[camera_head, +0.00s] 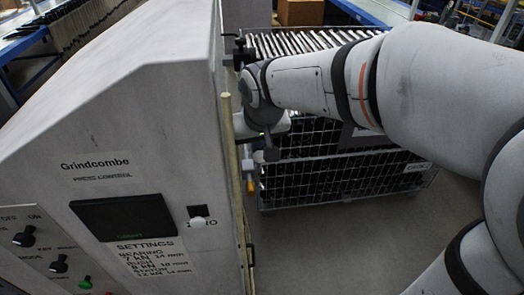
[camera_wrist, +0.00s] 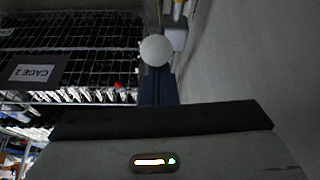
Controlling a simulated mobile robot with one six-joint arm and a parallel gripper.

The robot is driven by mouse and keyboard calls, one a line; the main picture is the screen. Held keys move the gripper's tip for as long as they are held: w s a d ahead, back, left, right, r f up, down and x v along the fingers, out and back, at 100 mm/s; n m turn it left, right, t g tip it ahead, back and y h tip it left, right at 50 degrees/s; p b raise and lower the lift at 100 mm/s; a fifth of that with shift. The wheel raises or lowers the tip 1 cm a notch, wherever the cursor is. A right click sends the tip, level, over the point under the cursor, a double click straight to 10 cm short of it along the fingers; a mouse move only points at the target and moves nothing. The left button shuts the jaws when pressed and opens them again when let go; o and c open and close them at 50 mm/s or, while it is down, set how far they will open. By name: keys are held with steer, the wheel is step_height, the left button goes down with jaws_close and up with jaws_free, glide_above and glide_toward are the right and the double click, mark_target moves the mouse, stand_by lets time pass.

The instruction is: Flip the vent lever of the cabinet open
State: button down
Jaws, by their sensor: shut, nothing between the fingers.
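The grey cabinet (camera_head: 130,120), labelled Grindcombe press control, fills the left of the head view. Its side wall is at the right of the wrist view (camera_wrist: 255,60). A small grey block (camera_head: 247,165) with a yellow part below it stands at that wall; it also shows in the wrist view (camera_wrist: 176,38). A pale round knob (camera_wrist: 155,50) shows beside the block, straight ahead of my gripper; I cannot tell whether it is the vent lever's end. My gripper (camera_head: 270,153) is shut and empty, just right of the block. Contact is unclear.
A black mesh cage (camera_head: 345,175) stands behind and right of my gripper, and the wrist view shows a CAGE 2 label (camera_wrist: 33,72). A roller conveyor (camera_head: 300,42) lies beyond. A pale upright edge (camera_head: 230,150) runs along the cabinet's corner. Floor (camera_head: 350,245) is clear at the front.

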steer(key=shift+s+d+f+t+b, duration=0.25)
steer(key=shift+f+t+b, duration=0.2)
steer(key=shift+b, duration=0.3)
steer(key=b, duration=0.2)
steer(key=s+t+b, duration=0.1)
steer(key=b, duration=0.1)
steer(key=shift+s+f+t+b, duration=0.25)
steer(key=shift+s+f+b, duration=0.05)
steer(key=shift+b, duration=0.1)
steer(key=s+f+t+y+b, duration=0.1)
steer(key=s+f+t+b, duration=0.4)
steer(key=b, duration=2.4)
steer(key=shift+s+d+f+t+y+b, duration=0.35)
steer(key=shift+d+f+t, duration=0.1)
steer(key=shift+t, duration=0.15)
